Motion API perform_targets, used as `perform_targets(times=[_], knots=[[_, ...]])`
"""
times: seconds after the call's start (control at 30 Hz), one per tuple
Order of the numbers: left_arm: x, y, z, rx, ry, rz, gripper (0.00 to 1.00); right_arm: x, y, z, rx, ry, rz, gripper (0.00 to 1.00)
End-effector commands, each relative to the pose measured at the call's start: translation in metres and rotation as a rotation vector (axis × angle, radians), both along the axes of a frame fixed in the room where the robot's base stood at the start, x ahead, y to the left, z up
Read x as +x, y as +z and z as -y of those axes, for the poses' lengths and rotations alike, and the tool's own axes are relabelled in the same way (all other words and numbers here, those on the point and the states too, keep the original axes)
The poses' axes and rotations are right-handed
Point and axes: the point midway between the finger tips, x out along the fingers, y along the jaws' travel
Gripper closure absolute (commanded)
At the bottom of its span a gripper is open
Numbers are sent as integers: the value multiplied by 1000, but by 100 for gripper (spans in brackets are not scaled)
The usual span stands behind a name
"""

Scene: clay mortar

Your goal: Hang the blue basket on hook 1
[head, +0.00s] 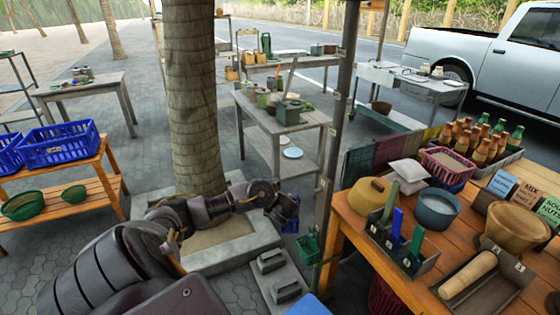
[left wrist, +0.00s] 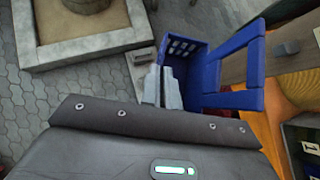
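The blue basket (left wrist: 182,47) has slotted walls and a broad square handle (left wrist: 232,98). In the left wrist view it is right at the grey fingers of my left gripper (left wrist: 163,88), which are close together and appear shut on its edge; the exact grip is partly hidden. In the head view my left gripper (head: 287,208) is beside the dark post (head: 340,110), with a little of the blue basket (head: 291,226) showing below and behind it. The post carries small pale tags; I cannot read which is hook 1. My right gripper is not in view.
A green basket (head: 310,245) is at the post's lower part. The wooden table (head: 345,222) with pots and tools stands right of the post. A tree trunk (head: 195,100) in a stone planter (head: 235,252) is at the left. Grey blocks (head: 286,290) lie below.

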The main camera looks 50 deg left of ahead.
Motion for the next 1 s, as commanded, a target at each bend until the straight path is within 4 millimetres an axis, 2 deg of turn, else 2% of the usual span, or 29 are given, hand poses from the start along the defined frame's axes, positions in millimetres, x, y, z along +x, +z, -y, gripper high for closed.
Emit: perform_targets(times=[0.1,0.37,1.0], knots=[[-1,2,-8,-1,33,0,100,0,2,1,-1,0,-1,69],[2,1,-8,-1,35,1,100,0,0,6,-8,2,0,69],[39,-3,3,-2,34,2,100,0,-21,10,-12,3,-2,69]])
